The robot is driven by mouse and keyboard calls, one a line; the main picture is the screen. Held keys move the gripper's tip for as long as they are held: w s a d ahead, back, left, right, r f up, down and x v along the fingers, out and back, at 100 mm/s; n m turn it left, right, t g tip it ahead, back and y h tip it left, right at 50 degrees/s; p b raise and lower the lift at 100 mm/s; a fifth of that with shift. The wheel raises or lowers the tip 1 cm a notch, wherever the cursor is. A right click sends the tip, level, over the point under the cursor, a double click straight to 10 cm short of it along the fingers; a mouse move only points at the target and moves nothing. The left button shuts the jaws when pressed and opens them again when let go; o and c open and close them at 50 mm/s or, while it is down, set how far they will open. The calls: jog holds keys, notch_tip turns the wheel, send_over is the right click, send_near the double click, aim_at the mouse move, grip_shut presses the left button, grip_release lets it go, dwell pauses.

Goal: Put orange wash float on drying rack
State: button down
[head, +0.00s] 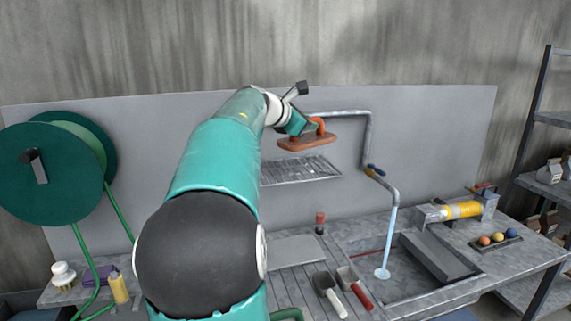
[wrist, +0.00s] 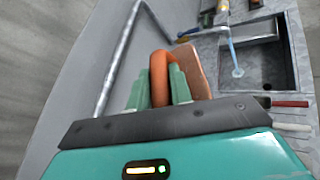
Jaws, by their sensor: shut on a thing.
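The orange wash float (head: 307,140) has a flat orange-brown plate and an orange loop handle. My gripper (head: 304,127) is shut on its handle and holds it in the air above the drying rack. In the wrist view the float (wrist: 192,68) shows beyond my green fingers (wrist: 160,88), which sit on either side of the handle. The drying rack (head: 300,171) is a slatted metal shelf on the grey back panel. In the head view the float hangs above the rack's right part with a clear gap. The rack cannot be made out in the wrist view.
A metal pipe (head: 367,135) rises right of the rack and bends over behind the float. Water runs into the sink (head: 405,278). Trowels (head: 355,288) lie on the bench's front. A green hose reel (head: 50,172) stands left. The panel (head: 430,140) is bare at upper right.

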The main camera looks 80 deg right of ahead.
jog(key=w+d+f, duration=0.2)
jog(key=d+f, duration=0.2)
jog(key=w+d+f, duration=0.2)
jog(key=d+f, duration=0.1)
jog(key=f, duration=0.1)
jog(key=w+d+f, duration=0.2)
jog(key=d+f, duration=0.2)
jog(key=shift+w+d, duration=0.3)
jog(key=shift+w, duration=0.1)
jog(key=shift+s+f, duration=0.1)
jog(key=shift+f, duration=0.3)
jog(key=shift+a, duration=0.1)
jog(key=c, duration=1.3)
grip_release()
jog(key=shift+f, duration=0.15)
jog(key=shift+o, duration=0.2)
